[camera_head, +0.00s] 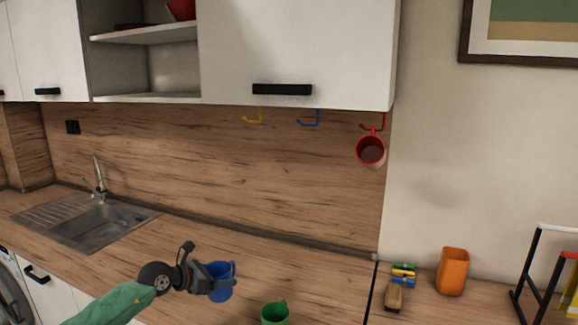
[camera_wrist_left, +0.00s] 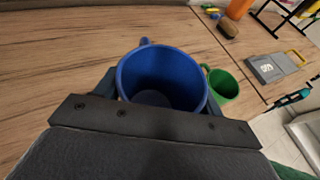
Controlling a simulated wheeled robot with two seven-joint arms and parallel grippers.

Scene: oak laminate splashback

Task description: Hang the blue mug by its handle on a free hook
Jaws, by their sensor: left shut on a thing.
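The blue mug (camera_head: 221,287) is upright over the counter, and it also fills the middle of the left wrist view (camera_wrist_left: 160,75). My left gripper (camera_head: 212,280) is shut on its body, with a finger on each side. The mug's handle points away from the gripper. I cannot tell if the mug's base touches the counter. Under the wall cabinet are a yellow hook (camera_head: 254,119), a blue hook (camera_head: 310,121) and a red hook (camera_head: 373,124). The yellow and blue hooks are empty. A red mug (camera_head: 370,152) hangs from the red one. My right gripper is not identifiable in view.
A green mug (camera_head: 274,314) stands on the counter right of the blue mug. An orange cup (camera_head: 453,271) and a brush (camera_head: 394,295) are farther right. A sink (camera_head: 100,222) is at left. The splashback area below the empty hooks is clear.

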